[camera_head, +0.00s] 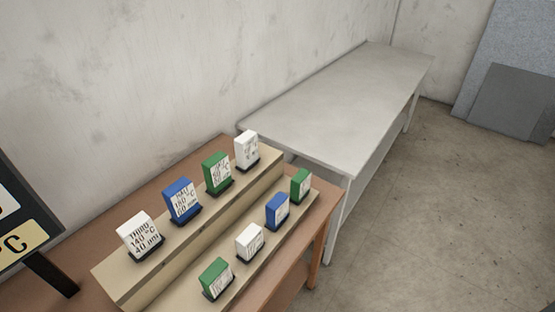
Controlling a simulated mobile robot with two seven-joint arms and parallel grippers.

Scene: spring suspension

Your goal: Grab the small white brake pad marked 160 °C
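A small white brake pad (249,243) stands upright in a dark holder on the lower step of a beige rack; its print is too small to read. A larger white pad (140,237) stands at the near end of the upper step, its print looking like 140 °C and 40 mm. Another white pad (247,150) stands at the far end of the upper step, its print unreadable. No pad can be clearly read as 160 °C. Neither of my grippers is in view.
The rack (120,283) sits on a brown table (318,205) with blue and green pads among the white ones. A dark sign (12,180) stands at left. An empty grey table (350,100) stands behind, against the wall. Bare floor (430,210) lies at right.

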